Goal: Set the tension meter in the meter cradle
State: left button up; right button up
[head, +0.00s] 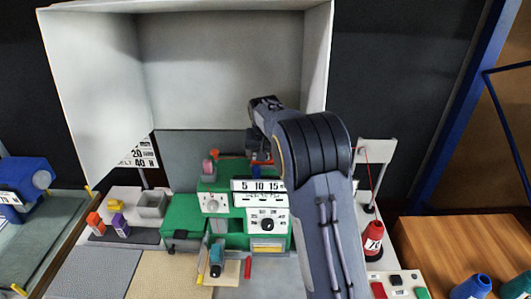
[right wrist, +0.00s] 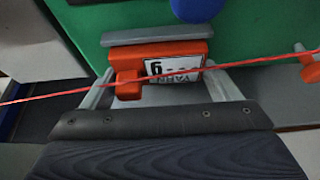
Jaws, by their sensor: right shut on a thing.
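The tension meter (right wrist: 185,52) is an orange block with a white printed face, seen between the fingers of my right gripper (right wrist: 160,85) in the right wrist view. The fingers are shut on it over the green machine top. A taut red thread (right wrist: 245,62) crosses in front of the meter. A grey bar (right wrist: 160,36) lies just beyond it; I cannot tell whether it is part of the meter cradle. In the head view my right gripper (head: 262,148) is above the back of the green machine (head: 183,213), with its fingers mostly hidden. My left gripper is not in view.
A red cone (head: 373,240) stands by a white thread stand (head: 376,152) at the right. White dial panels (head: 267,221) face the front. A grey open box (head: 152,205) stands at the left. A blue round part (right wrist: 198,8) is beyond the meter.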

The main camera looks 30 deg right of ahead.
jog(key=o, duration=0.9)
jog(key=shift+f, duration=0.1)
jog(key=b+v, duration=0.1)
jog(key=v, duration=1.1)
jog(key=shift+b, duration=0.3)
